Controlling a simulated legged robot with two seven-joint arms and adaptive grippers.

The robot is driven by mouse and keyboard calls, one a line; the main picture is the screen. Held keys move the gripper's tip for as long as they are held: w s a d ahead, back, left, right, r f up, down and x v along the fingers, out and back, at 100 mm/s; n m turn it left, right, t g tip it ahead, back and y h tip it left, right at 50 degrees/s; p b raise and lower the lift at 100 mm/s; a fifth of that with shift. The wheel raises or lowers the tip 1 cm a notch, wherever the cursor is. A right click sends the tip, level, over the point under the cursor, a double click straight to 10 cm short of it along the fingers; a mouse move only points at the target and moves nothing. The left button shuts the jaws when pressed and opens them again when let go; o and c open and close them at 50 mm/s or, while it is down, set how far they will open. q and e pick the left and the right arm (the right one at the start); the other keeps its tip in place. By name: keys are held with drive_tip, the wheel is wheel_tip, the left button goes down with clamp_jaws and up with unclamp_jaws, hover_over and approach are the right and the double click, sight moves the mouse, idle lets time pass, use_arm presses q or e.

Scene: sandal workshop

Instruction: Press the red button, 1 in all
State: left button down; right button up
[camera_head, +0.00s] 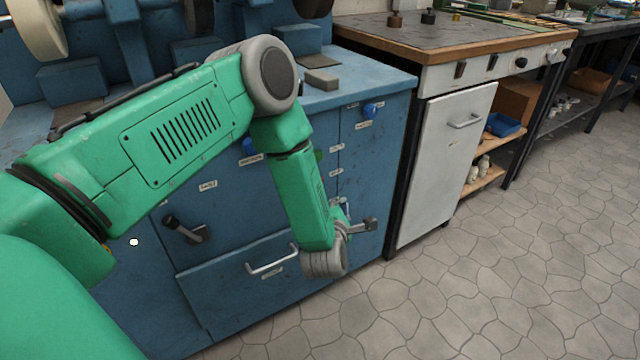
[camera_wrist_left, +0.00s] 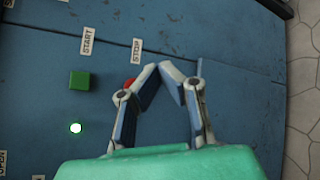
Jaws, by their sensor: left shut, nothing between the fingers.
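The red button (camera_wrist_left: 129,82) shows only in part in the left wrist view, just below the STOP label (camera_wrist_left: 137,50) on the blue cabinet front. A finger of my left gripper (camera_wrist_left: 162,71) covers the rest of it. The gripper's fingertips are together with nothing between them, just right of the button; I cannot tell whether the finger touches it. In the head view my left gripper (camera_head: 343,208) is mostly behind my green arm, and the red button is hidden. My right gripper is in neither view.
The blue cabinet (camera_head: 375,180) has a drawer handle (camera_head: 272,261) and a black lever (camera_head: 187,230). Stone floor (camera_head: 500,270) is clear at right.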

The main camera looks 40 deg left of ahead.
use_arm(q)
drive_tip(key=w+a, duration=0.2)
drive_tip(key=a, duration=0.4)
drive_tip(key=shift+w+a+b, duration=0.35)
drive_tip(key=shift+b, duration=0.1)
drive_tip(key=shift+a, duration=0.15)
idle(1.0)
drive_tip(key=shift+w+a+r, duration=0.1)
drive_tip(key=shift+w+a, duration=0.05)
drive_tip(key=shift+a, duration=0.1)
drive_tip(key=shift+w+a, duration=0.15)
drive_tip(key=shift+a, duration=0.25)
idle(0.6)
drive_tip(key=shift+d, duration=0.15)
drive_tip(key=shift+s+d, duration=0.35)
drive_tip(key=shift+d, duration=0.35)
